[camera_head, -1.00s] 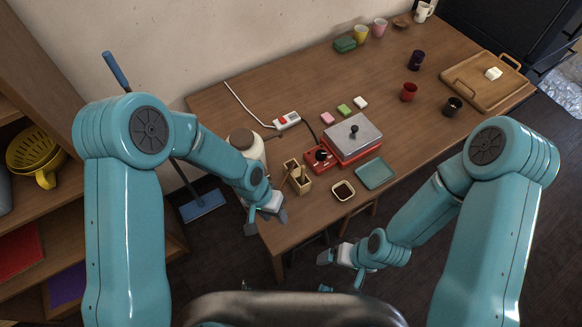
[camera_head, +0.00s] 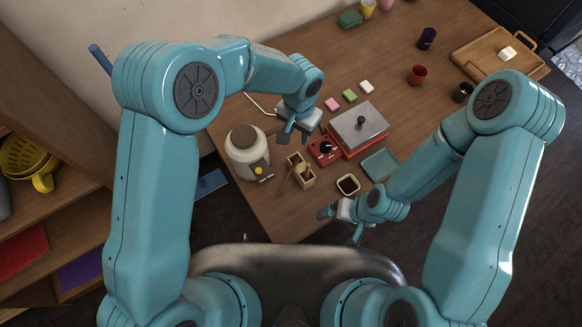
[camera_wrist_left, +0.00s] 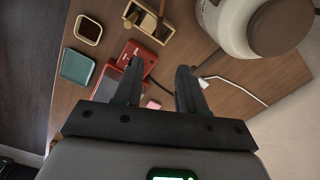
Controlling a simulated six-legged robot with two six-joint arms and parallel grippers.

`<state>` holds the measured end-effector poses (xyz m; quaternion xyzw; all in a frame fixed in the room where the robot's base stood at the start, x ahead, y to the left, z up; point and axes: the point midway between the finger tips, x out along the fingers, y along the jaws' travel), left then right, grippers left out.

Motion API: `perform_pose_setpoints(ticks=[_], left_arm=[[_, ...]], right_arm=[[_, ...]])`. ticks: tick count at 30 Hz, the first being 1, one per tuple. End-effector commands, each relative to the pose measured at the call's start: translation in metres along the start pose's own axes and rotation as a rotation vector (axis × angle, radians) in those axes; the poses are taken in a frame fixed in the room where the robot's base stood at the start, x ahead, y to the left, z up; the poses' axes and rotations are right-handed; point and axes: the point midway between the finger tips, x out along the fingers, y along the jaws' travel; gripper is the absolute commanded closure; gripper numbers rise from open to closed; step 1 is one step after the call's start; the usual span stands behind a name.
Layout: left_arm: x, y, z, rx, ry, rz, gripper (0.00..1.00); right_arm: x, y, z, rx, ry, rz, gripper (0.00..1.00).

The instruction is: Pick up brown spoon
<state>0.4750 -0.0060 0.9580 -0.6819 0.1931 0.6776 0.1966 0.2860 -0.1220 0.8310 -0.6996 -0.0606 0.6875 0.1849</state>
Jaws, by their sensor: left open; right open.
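A brown spoon (camera_head: 284,186) leans out of a small wooden holder (camera_head: 302,178) near the table's front edge. In the left wrist view the holder (camera_wrist_left: 146,22) is at the top, with a brown handle (camera_wrist_left: 161,10) in it, partly cut off by the frame. My left gripper (camera_head: 290,136) is open and empty above the table, behind the holder and left of the red appliance. Its two fingers (camera_wrist_left: 158,78) are spread in the left wrist view. My right gripper (camera_head: 339,222) is open and empty by the table's front edge, below the dark-filled bowl.
A cream-and-brown jar (camera_head: 246,150) stands left of the holder. A red appliance (camera_head: 356,139) with a grey top is to its right. A square bowl (camera_head: 348,185) and teal tray (camera_head: 380,165) lie near the front edge. Small coloured blocks (camera_head: 349,95) are behind.

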Motion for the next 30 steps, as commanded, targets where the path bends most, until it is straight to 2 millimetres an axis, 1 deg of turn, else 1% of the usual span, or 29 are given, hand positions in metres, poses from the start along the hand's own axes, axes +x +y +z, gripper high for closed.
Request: perform_pose_setpoints(ticks=[1,3,6,9,12,17,19,24,26,27,30], left_arm=[[0.021,0.001,0.003,0.001,-0.006,0.001,0.60],[0.039,0.002,0.004,0.001,-0.004,0.002,0.60],[0.061,0.002,0.005,0.001,-0.003,0.001,0.60],[0.078,0.003,0.006,0.001,-0.003,0.002,0.60],[0.087,0.003,0.005,0.000,-0.001,0.002,0.60],[0.093,0.003,0.004,0.000,-0.002,0.001,0.60],[0.101,0.004,0.004,0.001,-0.003,0.002,0.60],[0.130,0.008,0.005,0.000,-0.003,0.002,0.60],[0.139,0.007,0.004,0.000,-0.002,0.002,0.60],[0.141,0.007,0.004,0.000,-0.001,0.002,0.60],[0.141,0.007,0.003,-0.001,0.001,0.002,0.60]], right_arm=[[0.012,0.004,0.000,0.000,0.000,0.000,0.09],[0.022,0.008,0.000,0.000,0.000,0.000,0.09],[0.032,0.011,-0.001,0.000,0.000,0.000,0.09],[0.039,0.014,-0.001,0.000,0.000,0.000,0.09],[0.043,0.015,-0.001,0.000,0.000,0.000,0.09],[0.044,0.016,-0.001,0.000,0.000,0.000,0.09],[0.046,0.017,-0.001,0.000,0.000,0.000,0.09],[0.057,0.020,-0.001,0.000,0.000,0.000,0.09],[0.060,0.021,-0.001,0.000,0.000,0.000,0.09],[0.061,0.022,-0.001,0.000,0.000,0.000,0.09],[0.060,0.021,-0.001,0.000,0.000,0.000,0.09]])
